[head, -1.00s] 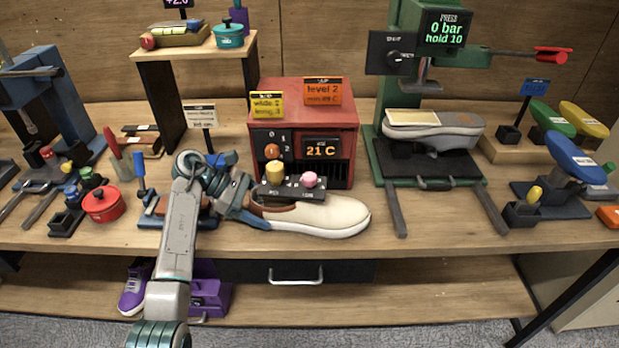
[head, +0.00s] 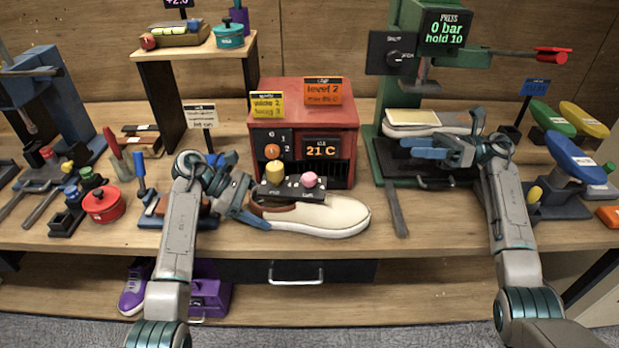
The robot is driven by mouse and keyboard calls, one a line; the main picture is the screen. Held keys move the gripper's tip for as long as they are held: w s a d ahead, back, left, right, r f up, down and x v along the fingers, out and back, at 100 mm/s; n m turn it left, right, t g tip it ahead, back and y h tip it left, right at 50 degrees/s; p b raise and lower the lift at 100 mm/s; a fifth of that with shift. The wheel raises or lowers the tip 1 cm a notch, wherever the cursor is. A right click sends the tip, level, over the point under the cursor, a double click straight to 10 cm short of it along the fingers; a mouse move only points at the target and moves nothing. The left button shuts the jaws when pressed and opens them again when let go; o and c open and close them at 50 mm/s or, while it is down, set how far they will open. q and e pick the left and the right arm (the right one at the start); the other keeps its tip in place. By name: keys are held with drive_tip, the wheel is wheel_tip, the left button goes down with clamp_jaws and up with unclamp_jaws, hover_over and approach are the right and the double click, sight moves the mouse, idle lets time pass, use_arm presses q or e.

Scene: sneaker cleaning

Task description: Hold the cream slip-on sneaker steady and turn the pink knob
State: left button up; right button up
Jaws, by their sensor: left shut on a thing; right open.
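The cream slip-on sneaker (head: 340,217) lies on the bench in front of the red heater box, toe to the right. A black block with knobs (head: 293,188) sits over its opening. The pink knob (head: 309,180) stands on the right of this block, a yellow knob (head: 275,171) on the left. My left gripper (head: 256,207) is shut on the sneaker at its heel end; the exact contact is partly hidden. My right gripper (head: 450,139) is open and empty, in front of the green press, well right of the pink knob.
The red heater box (head: 262,95) reading 21 C stands close behind the sneaker. The green press (head: 384,130) holds another shoe (head: 400,130) behind my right gripper. A red pot (head: 103,206) is at the left. The bench right of the sneaker's toe is mostly clear, apart from a press bar (head: 397,210).

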sight(309, 176)
drive_tip(key=s+a+f+n+g, duration=0.1)
drive_tip(key=a+n, duration=0.1)
drive_tip(key=a, duration=0.6)
drive_tip(key=s+a+f+n+g+h, duration=0.1)
drive_tip(key=s+a+f+n, duration=0.1)
drive_tip(key=a, duration=0.6)
drive_tip(key=s+a+f+n+g, duration=0.1)
drive_tip(key=s+a+n+g, duration=0.1)
drive_tip(key=a, duration=0.6)
drive_tip(key=shift+s+f+h, duration=0.1)
drive_tip(key=shift+f+h, duration=0.1)
drive_tip(key=shift+h, duration=0.1)
drive_tip(key=shift+c, duration=0.2)
drive_tip(key=c, duration=0.9)
